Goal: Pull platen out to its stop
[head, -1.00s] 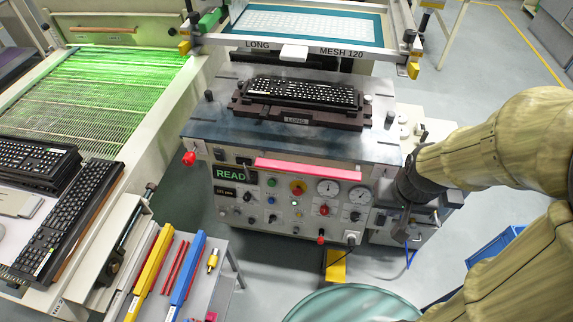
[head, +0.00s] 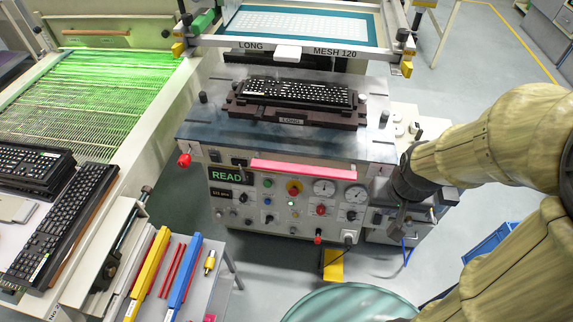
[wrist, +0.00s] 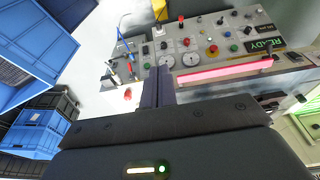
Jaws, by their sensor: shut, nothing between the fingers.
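The platen (head: 290,144) is a grey metal plate on top of the printing machine. A black keyboard (head: 295,93) lies on it in a dark nest labelled LONG. A pink-red bar (head: 303,171) runs along the platen's front edge; it also shows in the wrist view (wrist: 225,70). My gripper (head: 399,226) is at the right front corner of the machine, right of the bar and apart from it. In the wrist view my gripper (wrist: 157,72) has its two dark fingers together, with nothing between them, left of the bar's near end. The finger tips are small and partly hidden in the head view.
The control panel (head: 290,205) with knobs and gauges is below the bar. A red knob (head: 184,160) sticks out at the platen's left. The screen frame (head: 300,47) is above and behind. A tool cart (head: 180,285) stands at front left. Blue crates (wrist: 40,45) show in the wrist view.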

